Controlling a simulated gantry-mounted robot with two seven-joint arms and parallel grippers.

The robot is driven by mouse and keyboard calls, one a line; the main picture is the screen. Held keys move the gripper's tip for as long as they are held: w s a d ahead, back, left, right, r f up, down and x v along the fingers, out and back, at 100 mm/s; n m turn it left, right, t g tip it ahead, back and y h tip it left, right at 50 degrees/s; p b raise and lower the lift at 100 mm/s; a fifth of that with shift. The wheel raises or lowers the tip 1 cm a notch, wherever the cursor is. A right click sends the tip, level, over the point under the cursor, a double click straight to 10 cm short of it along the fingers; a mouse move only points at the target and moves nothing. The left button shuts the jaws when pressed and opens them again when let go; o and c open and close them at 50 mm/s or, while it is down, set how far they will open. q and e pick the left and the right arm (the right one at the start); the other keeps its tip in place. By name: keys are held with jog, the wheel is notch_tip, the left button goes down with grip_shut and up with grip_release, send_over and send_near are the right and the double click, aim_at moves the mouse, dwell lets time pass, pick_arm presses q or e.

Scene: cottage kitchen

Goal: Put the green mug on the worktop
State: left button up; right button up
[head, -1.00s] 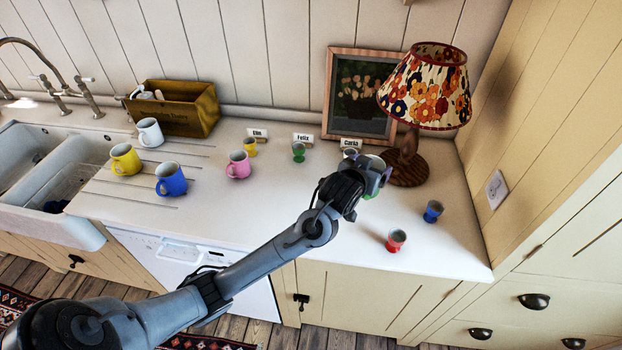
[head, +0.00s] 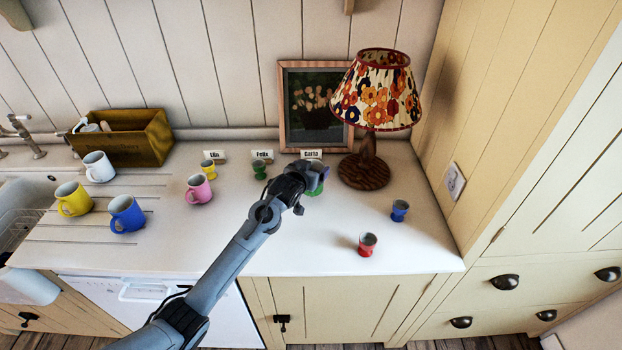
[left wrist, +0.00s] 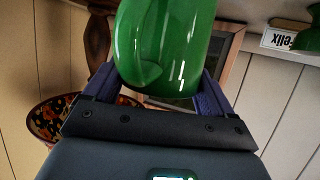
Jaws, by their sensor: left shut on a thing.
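The green mug (head: 319,186) shows only in part in the head view, behind my left gripper (head: 306,188). They are over the worktop (head: 290,232), in front of the Carla card and left of the lamp. In the left wrist view the shiny green mug (left wrist: 168,45) fills the upper middle, between the two fingers of my left gripper (left wrist: 156,88), which is shut on it. I cannot tell whether the mug's base touches the worktop. My right gripper is not in view.
A flowered lamp (head: 365,168) stands just right of the mug. A green cup (head: 259,171) stands by the Felix card (head: 262,155). Red (head: 367,246) and blue (head: 399,211) cups stand at right, several mugs at left. The worktop's front middle is clear.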

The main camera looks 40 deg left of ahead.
pick_arm(q)
notch_tip(320, 180, down, 4)
jog(key=shift+r, duration=0.2)
jog(key=o, duration=1.5)
jog(key=shift+f, duration=0.2)
jog(key=shift+r, duration=0.1)
jog(key=shift+r, duration=0.15)
jog(key=p+v, duration=0.1)
jog(key=v, duration=1.1)
